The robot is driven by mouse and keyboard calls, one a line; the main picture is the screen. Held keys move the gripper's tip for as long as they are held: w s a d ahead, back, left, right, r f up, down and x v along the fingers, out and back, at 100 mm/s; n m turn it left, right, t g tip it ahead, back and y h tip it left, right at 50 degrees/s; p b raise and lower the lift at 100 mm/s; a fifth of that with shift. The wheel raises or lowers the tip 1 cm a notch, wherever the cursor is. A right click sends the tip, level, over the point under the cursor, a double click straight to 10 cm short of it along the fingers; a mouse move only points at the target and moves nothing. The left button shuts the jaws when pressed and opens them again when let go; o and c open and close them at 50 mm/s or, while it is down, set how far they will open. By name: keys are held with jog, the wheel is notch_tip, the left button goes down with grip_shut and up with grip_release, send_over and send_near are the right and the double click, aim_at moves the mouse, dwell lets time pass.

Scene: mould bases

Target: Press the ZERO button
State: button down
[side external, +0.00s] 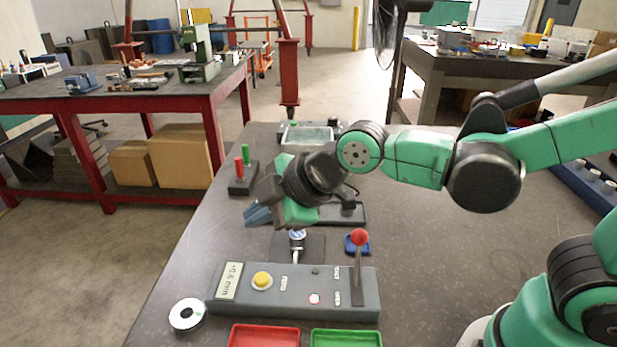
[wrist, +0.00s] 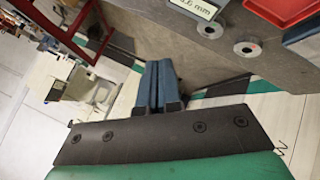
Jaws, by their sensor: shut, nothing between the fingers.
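The yellow round button (side external: 262,281) sits on the left half of a grey control box (side external: 240,300); a small rotated label beside it is hard to read. The box's display (side external: 230,281) reads about +0.6 mm, and part of it also shows at the top of the wrist view (wrist: 200,8). My gripper (side external: 257,215) is above and behind the box in the side view, tilted with its blue fingers pointing left. The fingers are shut and empty in the wrist view (wrist: 158,85), apart from the button. The button does not show in the wrist view.

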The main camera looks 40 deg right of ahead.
aim_at(267, 278)
jog(key=shift+f, duration=4.4)
jog(key=shift+f, duration=0.35)
jog(key=shift+r, duration=0.35)
jog(key=shift+r, duration=0.1)
